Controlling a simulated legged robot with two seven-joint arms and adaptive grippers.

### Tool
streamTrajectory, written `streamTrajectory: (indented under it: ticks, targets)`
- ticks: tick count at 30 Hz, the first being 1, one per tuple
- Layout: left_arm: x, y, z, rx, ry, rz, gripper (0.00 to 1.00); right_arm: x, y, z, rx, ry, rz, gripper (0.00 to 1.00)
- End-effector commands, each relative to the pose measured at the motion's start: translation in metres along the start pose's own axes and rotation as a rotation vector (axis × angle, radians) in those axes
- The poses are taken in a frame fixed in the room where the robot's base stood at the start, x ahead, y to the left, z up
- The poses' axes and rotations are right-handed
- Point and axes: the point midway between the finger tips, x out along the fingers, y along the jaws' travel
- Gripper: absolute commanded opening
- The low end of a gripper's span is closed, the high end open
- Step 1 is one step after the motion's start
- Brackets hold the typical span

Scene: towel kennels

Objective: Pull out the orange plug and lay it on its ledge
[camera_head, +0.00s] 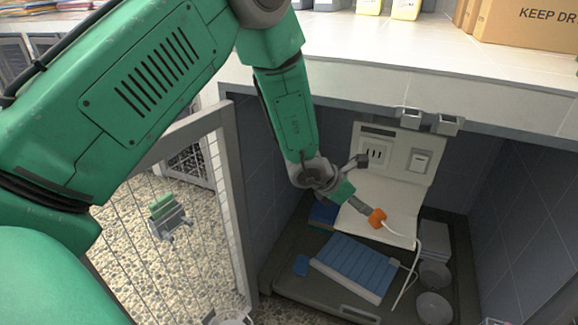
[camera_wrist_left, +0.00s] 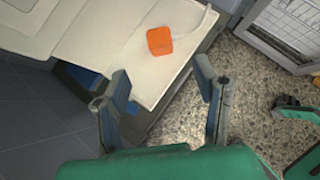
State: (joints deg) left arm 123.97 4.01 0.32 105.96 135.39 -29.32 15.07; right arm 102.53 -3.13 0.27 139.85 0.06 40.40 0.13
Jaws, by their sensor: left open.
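The socket (camera_head: 376,150) on the upright panel above the ledge has bare dark slots. My left gripper (camera_head: 360,182) is just left of the plug in the head view. The left wrist view shows its fingers (camera_wrist_left: 163,80) spread with nothing between them.
A mesh door (camera_head: 235,190) stands open on the left. A blue slatted mat (camera_head: 355,267) and grey bowls (camera_head: 433,305) sit on the dark tray below. Dark kennel walls close in both sides, and a counter (camera_head: 400,60) overhangs above.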

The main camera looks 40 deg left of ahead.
Motion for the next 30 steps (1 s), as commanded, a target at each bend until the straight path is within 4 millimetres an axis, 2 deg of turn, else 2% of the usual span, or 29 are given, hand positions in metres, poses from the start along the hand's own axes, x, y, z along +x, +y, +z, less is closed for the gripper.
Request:
streamTrajectory:
  ticks: [2, 4, 5, 7, 8, 11, 12, 15, 19, 21, 24, 26, 30]
  targets:
    - [0.0, -0.001, -0.002, 0.003, 0.004, -0.002, 0.55, 0.0, 0.0, 0.0, 0.0, 0.0, 0.0, 0.55]
    - [0.001, -0.006, -0.012, 0.027, 0.032, -0.016, 0.55, 0.0, 0.0, 0.0, 0.0, 0.0, 0.0, 0.55]
    - [0.001, -0.01, -0.02, 0.05, 0.058, -0.029, 0.55, 0.0, 0.0, 0.0, 0.0, 0.0, 0.0, 0.55]
    - [0.0, -0.025, -0.052, 0.133, 0.147, -0.077, 0.55, 0.0, 0.0, 0.0, 0.0, 0.0, 0.0, 0.55]
    - [-0.001, -0.032, -0.07, 0.185, 0.198, -0.105, 0.55, 0.0, 0.0, 0.0, 0.0, 0.0, 0.0, 0.55]
    - [-0.017, -0.059, -0.144, 0.408, 0.399, -0.228, 0.55, 0.0, 0.0, 0.0, 0.0, 0.0, 0.0, 0.55]
    - [-0.027, -0.067, -0.175, 0.514, 0.481, -0.283, 0.55, 0.0, 0.0, 0.0, 0.0, 0.0, 0.0, 0.55]
    - [-0.057, -0.078, -0.24, 0.793, 0.653, -0.423, 0.55, 0.0, 0.0, 0.0, 0.0, 0.0, 0.0, 0.55]
    - [-0.095, -0.081, -0.303, 1.179, 0.794, -0.6, 0.55, 0.0, 0.0, 0.0, 0.0, 0.0, 0.0, 0.55]
    - [-0.112, -0.081, -0.328, 1.397, 0.827, -0.691, 0.55, 0.0, 0.0, 0.0, 0.0, 0.0, 0.0, 0.55]
    - [-0.128, -0.083, -0.352, 1.711, 0.812, -0.811, 0.55, 0.0, 0.0, 0.0, 0.0, 0.0, 0.0, 0.55]
    - [-0.134, -0.087, -0.361, 1.894, 0.763, -0.872, 0.55, 0.0, 0.0, 0.0, 0.0, 0.0, 0.0, 0.55]
    - [-0.138, -0.11, -0.372, 2.248, 0.57, -0.957, 0.55, 0.0, 0.0, 0.0, 0.0, 0.0, 0.0, 0.55]
